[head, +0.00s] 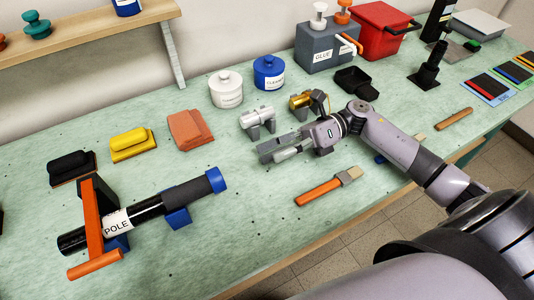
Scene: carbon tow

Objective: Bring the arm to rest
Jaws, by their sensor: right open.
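My right arm (405,148) reaches in from the lower right over the green worktop. Its gripper (268,152) points left, with the fingers apart and nothing seen between them. It is in front of a silver cylinder on a grey stand (258,122) and a brass cylinder on a dark stand (303,101). I cannot tell the exact height of the gripper above the worktop. An orange-handled brush (328,186) lies in front of it, apart from it. My left gripper does not show.
A black pole (150,214) labelled POLE lies on blue supports at the left, with an orange T-shaped tool (94,227) across it. Pots, a grey glue box (327,48) and a red box (379,30) stand along the back. The worktop's front middle (250,230) is clear.

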